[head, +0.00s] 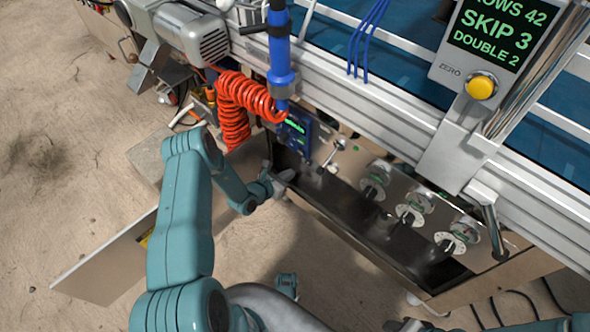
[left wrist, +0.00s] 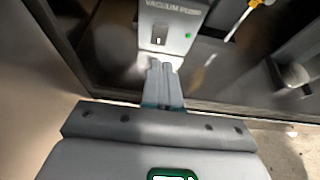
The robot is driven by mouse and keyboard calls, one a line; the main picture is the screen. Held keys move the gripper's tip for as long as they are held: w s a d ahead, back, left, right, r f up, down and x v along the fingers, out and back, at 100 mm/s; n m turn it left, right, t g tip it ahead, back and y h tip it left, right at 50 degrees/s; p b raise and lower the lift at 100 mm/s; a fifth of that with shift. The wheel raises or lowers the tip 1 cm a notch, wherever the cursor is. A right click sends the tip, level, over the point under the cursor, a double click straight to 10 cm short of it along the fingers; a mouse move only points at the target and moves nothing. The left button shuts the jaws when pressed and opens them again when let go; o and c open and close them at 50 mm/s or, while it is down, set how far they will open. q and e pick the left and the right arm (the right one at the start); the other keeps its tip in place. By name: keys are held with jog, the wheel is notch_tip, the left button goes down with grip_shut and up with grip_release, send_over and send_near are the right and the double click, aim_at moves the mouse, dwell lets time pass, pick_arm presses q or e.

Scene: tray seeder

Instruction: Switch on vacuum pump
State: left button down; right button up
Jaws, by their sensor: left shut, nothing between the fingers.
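In the left wrist view a light grey box labelled VACUUM PUMP (left wrist: 172,24) has a small switch in a dark slot (left wrist: 158,38) and a green light (left wrist: 188,36) beside it. My left gripper (left wrist: 163,68) is shut and empty, its fingertips just below the switch at the lower part of the box. I cannot tell whether they touch it. In the head view my left gripper (head: 282,181) reaches to the left end of the open cabinet (head: 340,204) under the machine. The pump box cannot be made out there.
An open panel (head: 112,262) stands out at the left. Several round dials (head: 411,207) line the cabinet to the right. A yellow-handled tool (left wrist: 262,3) shows near the box.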

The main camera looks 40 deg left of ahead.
pick_arm(q)
jog(key=p+v, duration=0.1)
jog(key=v, duration=0.4)
jog(key=shift+s+a+r+p, duration=0.1)
jog(key=shift+s+r+p, duration=0.1)
jog(key=shift+s+p, duration=0.15)
pick_arm(e)
jog(key=shift+s+a+r, duration=0.1)
jog(key=shift+a+r, duration=0.05)
jog(key=shift+r, duration=0.4)
jog(key=shift+s+a+r, duration=0.1)
jog(key=shift+a+r, duration=0.05)
jog(key=shift+r, duration=0.35)
jog(key=shift+r, duration=0.1)
